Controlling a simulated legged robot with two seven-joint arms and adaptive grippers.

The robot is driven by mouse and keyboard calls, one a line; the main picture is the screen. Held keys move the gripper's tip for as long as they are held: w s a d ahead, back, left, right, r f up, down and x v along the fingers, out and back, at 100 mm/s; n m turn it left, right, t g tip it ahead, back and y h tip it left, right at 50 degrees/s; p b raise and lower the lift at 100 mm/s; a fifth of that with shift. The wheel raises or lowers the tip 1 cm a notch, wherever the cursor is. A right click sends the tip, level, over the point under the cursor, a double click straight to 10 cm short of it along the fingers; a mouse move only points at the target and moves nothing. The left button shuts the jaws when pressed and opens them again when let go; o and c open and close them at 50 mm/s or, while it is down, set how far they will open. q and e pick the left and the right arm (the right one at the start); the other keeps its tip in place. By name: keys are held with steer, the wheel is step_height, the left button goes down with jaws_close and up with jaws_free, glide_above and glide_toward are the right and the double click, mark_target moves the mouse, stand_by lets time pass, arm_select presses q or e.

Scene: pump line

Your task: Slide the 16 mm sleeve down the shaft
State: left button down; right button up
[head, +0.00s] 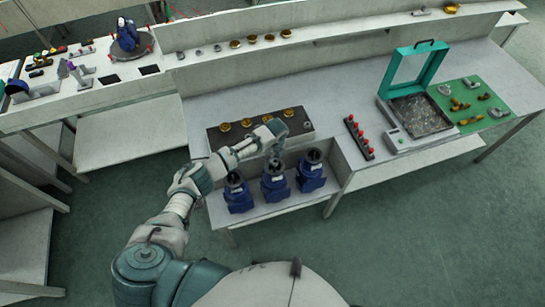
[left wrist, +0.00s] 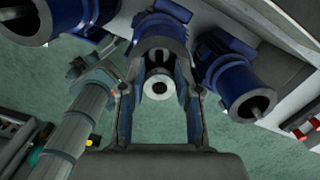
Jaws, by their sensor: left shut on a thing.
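Three blue pumps stand in a row on the low shelf: the left pump (head: 238,196), the middle pump (head: 273,184) and the right pump (head: 311,174). My left gripper (head: 275,150) is above the middle pump. In the left wrist view, my left gripper (left wrist: 160,84) is shut on a small pale ring-shaped sleeve (left wrist: 158,89) with a dark centre. The sleeve lines up with the grey open mouth of the middle pump (left wrist: 160,30). Whether the shaft is inside the sleeve cannot be told. My right gripper is out of view.
A dark tray with several brass parts (head: 225,127) lies behind the pumps. A rack of red-topped pieces (head: 360,138) stands to their right. Further right are a teal-framed lidded box (head: 415,85) and a green mat (head: 500,123). The neighbouring pumps flank my gripper closely.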

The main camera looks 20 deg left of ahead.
arm_select(q)
steer(key=shift+f, duration=0.55)
stand_by(0.4)
steer(key=c, duration=0.7)
jaws_free()
steer(key=shift+r, duration=0.3)
steer(key=r, duration=0.7)
steer(key=d+r, duration=0.1)
steer(key=r, duration=0.3)
steer(key=shift+s+r, duration=0.1)
steer(key=shift+s, duration=0.2)
